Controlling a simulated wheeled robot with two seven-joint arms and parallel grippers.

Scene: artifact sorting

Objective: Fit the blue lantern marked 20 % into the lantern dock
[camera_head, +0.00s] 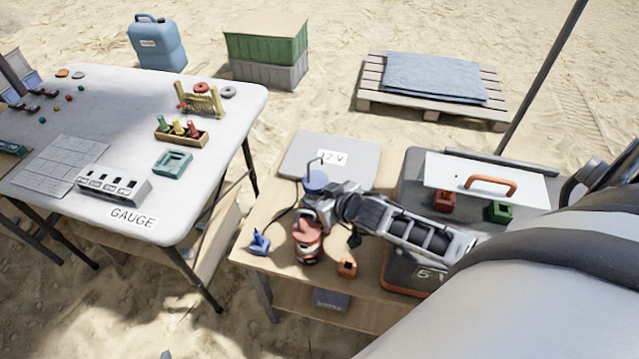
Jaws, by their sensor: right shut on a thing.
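A blue lantern (315,181) with a thin wire handle shows just behind my right gripper (308,212). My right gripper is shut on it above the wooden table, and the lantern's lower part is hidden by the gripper. No 20 % mark is readable. A red lantern (307,246) stands on the wooden table just in front of the gripper, partly covered by it. A teal square block with a recess (172,163) lies on the white table; I cannot tell whether it is the lantern dock. My left gripper is not in view.
A grey 12 V case (300,155) lies behind the gripper. A small blue piece (260,243) and an orange piece (347,267) lie near the front. A 5 V box (405,272) stands right.

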